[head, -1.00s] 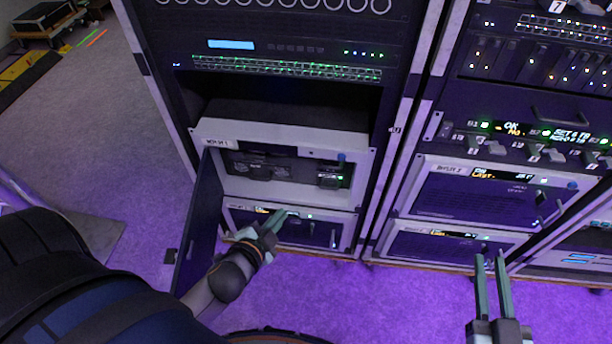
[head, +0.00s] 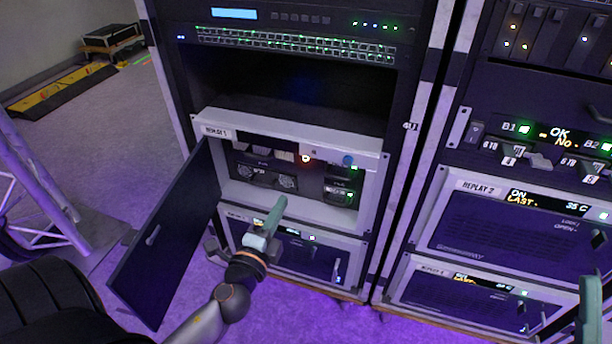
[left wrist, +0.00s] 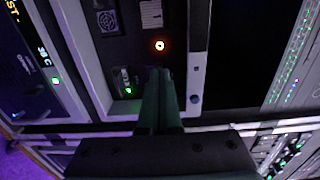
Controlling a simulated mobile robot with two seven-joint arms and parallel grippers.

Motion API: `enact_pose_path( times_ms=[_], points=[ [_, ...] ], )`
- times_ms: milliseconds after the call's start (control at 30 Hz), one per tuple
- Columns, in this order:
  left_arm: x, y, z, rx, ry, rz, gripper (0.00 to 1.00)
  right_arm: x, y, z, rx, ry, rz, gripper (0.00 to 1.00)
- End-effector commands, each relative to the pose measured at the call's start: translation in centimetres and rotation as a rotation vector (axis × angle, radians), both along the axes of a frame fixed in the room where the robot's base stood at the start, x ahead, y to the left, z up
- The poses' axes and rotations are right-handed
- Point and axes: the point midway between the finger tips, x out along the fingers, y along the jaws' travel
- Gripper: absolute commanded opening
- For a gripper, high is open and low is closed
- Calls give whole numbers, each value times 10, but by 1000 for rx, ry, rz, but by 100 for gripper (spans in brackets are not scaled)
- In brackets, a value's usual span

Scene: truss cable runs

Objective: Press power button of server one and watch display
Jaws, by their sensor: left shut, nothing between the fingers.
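Server one, labelled REPLAY 1 (head: 216,131), is in the left rack with its dark front door (head: 165,240) swung open to the left. A small round button glows orange (head: 306,159) at the top of its bay; it also shows in the left wrist view as an orange ring (left wrist: 159,45). My left gripper (head: 277,205) is shut and empty, in front of the server and below the button. In the left wrist view its fingertips (left wrist: 160,72) appear just short of the ring. I see no lit display on server one. My right gripper (head: 590,285) is partly cut off at the right edge.
A lower unit (head: 290,255) sits directly under server one. REPLAY 2 (head: 510,220) in the right rack has a lit display (head: 535,202) reading ON, LAST, 35 C. A truss (head: 40,190) stands at left; purple floor lies in front.

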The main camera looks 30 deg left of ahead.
Motion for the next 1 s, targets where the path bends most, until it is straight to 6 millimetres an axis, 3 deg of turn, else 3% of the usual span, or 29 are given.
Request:
enact_pose_path(
  times_ms=[467,667,1000],
  points=[
    [5,1,1,5,-3,-1,0,-1,0,2,-1,-5,1,26],
    [29,7,3,6,-3,0,0,-1,0,8,-4,-9,-4,26],
    [90,22,1,6,-4,0,0,-1,-1,9,-5,-13,-8,26]
  ],
)
